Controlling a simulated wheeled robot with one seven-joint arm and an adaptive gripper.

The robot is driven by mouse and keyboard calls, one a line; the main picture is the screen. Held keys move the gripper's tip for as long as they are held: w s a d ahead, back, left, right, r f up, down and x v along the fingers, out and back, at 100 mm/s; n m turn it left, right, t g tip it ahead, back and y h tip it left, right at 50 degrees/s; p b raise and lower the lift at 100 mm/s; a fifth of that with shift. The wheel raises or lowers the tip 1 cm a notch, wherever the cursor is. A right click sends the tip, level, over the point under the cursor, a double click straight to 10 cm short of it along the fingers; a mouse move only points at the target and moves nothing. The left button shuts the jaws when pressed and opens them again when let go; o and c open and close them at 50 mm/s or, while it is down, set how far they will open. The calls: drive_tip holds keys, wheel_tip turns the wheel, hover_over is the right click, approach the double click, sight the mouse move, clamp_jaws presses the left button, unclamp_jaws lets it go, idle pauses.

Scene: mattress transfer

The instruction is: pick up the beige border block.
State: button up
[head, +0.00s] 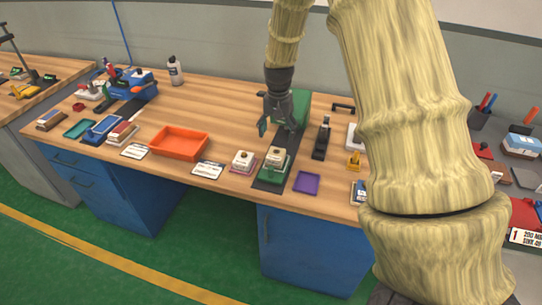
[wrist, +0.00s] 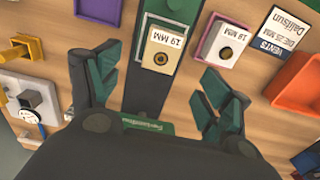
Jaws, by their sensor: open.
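The block lies beyond the fingertips.
A white block (wrist: 223,45) marked 18 MM sits on a pink base close by. A purple tray (head: 306,182) lies right of the green base. An orange tray (head: 179,142) and a label card (head: 208,170) are to the left. A dark upright tool (head: 321,140) stands right of my gripper.

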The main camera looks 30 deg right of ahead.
sight(276, 153)
drive_tip(key=shift+s+f, duration=0.1)
drive_tip(key=shift+f, duration=0.25)
drive_tip(key=f, duration=0.2)
drive_tip(key=f+p, duration=0.1)
drive_tip(key=shift+w+a+f, duration=0.2)
drive_tip(key=shift+w+f, duration=0.05)
drive_tip(key=shift+f, duration=0.15)
drive_tip(key=shift+s+f, duration=0.15)
drive_tip(key=shift+f, duration=0.25)
drive_tip(key=shift+f+p, duration=1.2)
drive_tip(key=shift+f, duration=1.3)
drive_tip(key=shift+d, duration=0.1)
drive_tip(key=c, duration=1.2)
drive_tip(key=shift+r, duration=0.15)
